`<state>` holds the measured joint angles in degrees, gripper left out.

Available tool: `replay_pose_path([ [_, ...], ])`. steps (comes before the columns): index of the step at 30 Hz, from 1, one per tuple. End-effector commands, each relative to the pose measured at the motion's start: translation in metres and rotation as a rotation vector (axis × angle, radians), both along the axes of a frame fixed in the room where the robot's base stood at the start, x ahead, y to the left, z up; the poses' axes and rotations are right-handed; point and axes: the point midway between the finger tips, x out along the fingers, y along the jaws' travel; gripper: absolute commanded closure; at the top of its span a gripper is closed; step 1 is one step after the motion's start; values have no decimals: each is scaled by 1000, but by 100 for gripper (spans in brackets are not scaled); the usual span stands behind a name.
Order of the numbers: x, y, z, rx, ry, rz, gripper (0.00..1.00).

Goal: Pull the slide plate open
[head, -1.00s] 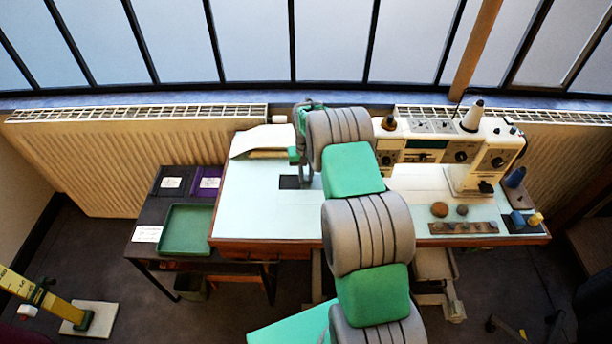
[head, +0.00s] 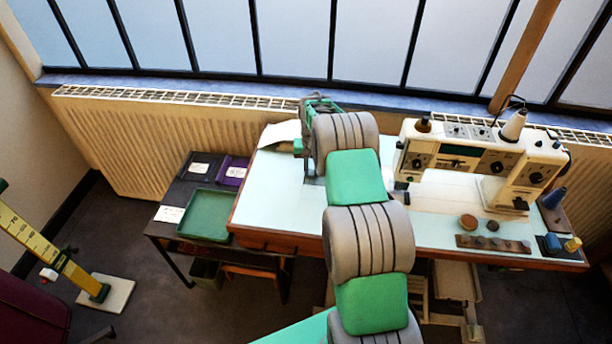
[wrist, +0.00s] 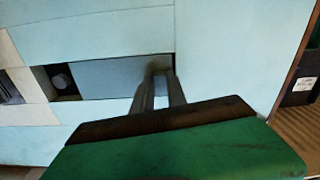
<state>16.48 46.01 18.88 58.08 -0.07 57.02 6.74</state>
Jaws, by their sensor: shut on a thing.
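The slide plate (wrist: 105,78) is a flat grey-blue strip set in the pale blue table top. At its left in the wrist view is a dark opening (wrist: 56,82) with a round grey part inside. My gripper (wrist: 160,82) is at the plate's right end, its two fingers shut on a small raised piece there; the fingers hide most of that piece. In the head view my gripper (head: 309,170) is over the left part of the table top, partly hidden by my arm. The white sewing machine (head: 482,158) stands to the right.
The sewing table (head: 275,205) carries a bar with round pieces (head: 492,244), a brown disc (head: 468,222) and spools at the right. A low dark side table with a green tray (head: 205,215) stands left. A radiator (head: 150,150) runs behind.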

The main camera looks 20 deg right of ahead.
Motion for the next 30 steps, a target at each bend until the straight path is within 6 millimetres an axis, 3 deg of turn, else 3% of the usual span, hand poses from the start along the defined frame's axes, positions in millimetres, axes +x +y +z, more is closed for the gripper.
replay_pose_path([
  [5,0,1,1,-1,-1,0,100],
  [6,0,1,1,-1,-1,1,79],
  [13,1,4,1,-1,0,5,60],
  [23,2,4,7,-1,-2,5,60],
  [30,1,4,53,-2,-4,5,60],
])
